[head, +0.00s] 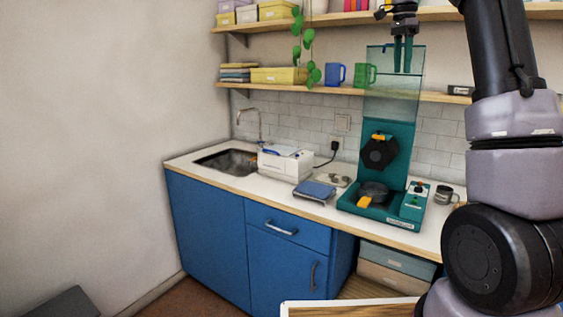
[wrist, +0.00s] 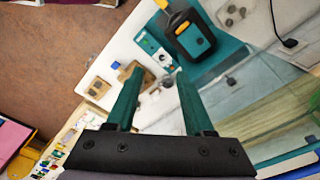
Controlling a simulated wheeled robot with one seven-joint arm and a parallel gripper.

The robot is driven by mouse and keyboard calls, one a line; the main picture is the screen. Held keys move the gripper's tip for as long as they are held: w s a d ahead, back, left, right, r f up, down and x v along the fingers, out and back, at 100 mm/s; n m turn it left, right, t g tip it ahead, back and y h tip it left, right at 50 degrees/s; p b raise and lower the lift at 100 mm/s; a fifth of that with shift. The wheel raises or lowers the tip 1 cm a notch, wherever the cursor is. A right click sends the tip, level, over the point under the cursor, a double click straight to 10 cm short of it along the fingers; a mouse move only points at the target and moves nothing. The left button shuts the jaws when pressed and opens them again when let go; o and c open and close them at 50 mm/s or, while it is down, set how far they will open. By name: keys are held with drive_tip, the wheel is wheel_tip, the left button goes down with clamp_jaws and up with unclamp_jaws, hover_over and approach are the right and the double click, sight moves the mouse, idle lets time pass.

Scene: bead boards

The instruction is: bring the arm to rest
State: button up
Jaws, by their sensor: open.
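My gripper (head: 403,54) hangs high in the head view, in front of the upper shelf and the clear top panel of the teal machine. Its two teal fingers point down. In the wrist view my gripper (wrist: 156,85) shows its fingers spread apart with nothing between them. My arm rises along the right side of the head view and reaches over the counter from above. The gripper touches nothing that I can see.
A teal machine (head: 386,214) with a black hexagonal part stands on the white counter (head: 277,189) below the gripper. A white printer-like box (head: 285,165), blue scale (head: 314,191) and grey mug (head: 444,195) stand near it. Shelves (head: 285,88) hold a blue mug (head: 335,75) and green mug (head: 365,76).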

drive_tip(key=s+a+n+t+y, duration=0.1)
drive_tip(key=s+a+n+t, duration=0.15)
drive_tip(key=s, duration=0.55)
drive_tip(key=s+a+n+t+y, duration=0.1)
drive_tip(key=s+a+n, duration=0.25)
drive_tip(key=s, duration=0.45)
drive_tip(key=s+a+f+n+t, duration=0.1)
drive_tip(key=s+a+f+n, duration=0.1)
drive_tip(key=s, duration=0.5)
drive_tip(key=s+a+f+n+t, duration=0.2)
drive_tip(key=s+a+f+n, duration=0.1)
drive_tip(key=s+f, duration=0.3)
drive_tip(key=shift+s+a+f+n+y, duration=0.15)
drive_tip(key=shift+s+a+n+y, duration=0.2)
drive_tip(key=shift+s+n, duration=0.65)
drive_tip(key=shift+s+t, duration=0.15)
drive_tip(key=shift+t, duration=0.1)
